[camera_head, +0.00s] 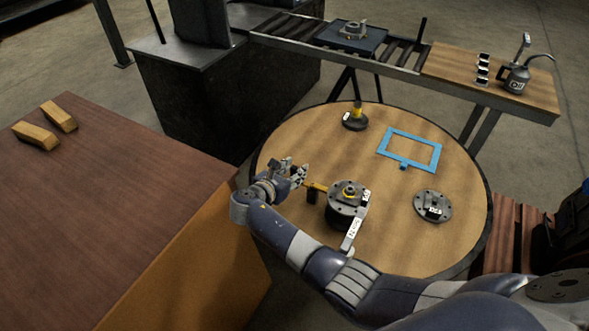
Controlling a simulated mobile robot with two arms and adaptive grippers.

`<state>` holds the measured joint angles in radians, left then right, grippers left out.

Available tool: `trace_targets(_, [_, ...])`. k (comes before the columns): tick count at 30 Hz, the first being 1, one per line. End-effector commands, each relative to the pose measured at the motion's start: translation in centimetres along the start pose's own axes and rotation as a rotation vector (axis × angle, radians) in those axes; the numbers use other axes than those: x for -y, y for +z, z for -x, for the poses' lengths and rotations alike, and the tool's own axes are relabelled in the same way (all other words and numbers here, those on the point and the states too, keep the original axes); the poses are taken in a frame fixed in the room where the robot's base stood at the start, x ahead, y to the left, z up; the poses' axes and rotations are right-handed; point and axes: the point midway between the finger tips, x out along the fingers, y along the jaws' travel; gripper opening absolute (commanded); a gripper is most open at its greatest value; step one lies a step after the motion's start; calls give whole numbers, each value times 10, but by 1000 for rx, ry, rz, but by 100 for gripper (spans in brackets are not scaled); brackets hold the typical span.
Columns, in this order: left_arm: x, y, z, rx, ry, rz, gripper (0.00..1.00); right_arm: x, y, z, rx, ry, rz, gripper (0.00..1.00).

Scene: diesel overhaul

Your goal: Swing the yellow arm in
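The yellow arm (317,187) is a short bar sticking out to the left from a dark round fixture (345,212) on the round table. A dark block hangs under the bar. The fixture has a brass-coloured centre on top and white labels on its right side and front. My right gripper (296,170) is just left of and beyond the bar's outer end, with its fingers apart and nothing seen between them. Whether it touches the bar is hard to tell. My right forearm crosses in front of the table's near edge. My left gripper is out of view.
A brown bench (110,190) with two wooden blocks (48,125) stands left. A roller conveyor (290,30) and oil can (516,78) are behind.

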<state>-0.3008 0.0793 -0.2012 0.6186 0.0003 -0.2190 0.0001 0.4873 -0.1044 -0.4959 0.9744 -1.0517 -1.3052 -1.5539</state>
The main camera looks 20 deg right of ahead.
Motion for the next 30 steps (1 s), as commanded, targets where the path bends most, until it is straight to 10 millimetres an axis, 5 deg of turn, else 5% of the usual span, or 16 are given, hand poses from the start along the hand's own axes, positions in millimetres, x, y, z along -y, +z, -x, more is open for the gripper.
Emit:
trace_targets(12, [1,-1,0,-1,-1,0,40,0,0,59,-1,1,-2,37])
trace_targets(30, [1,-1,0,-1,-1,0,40,0,0,63,0,0,-2,37])
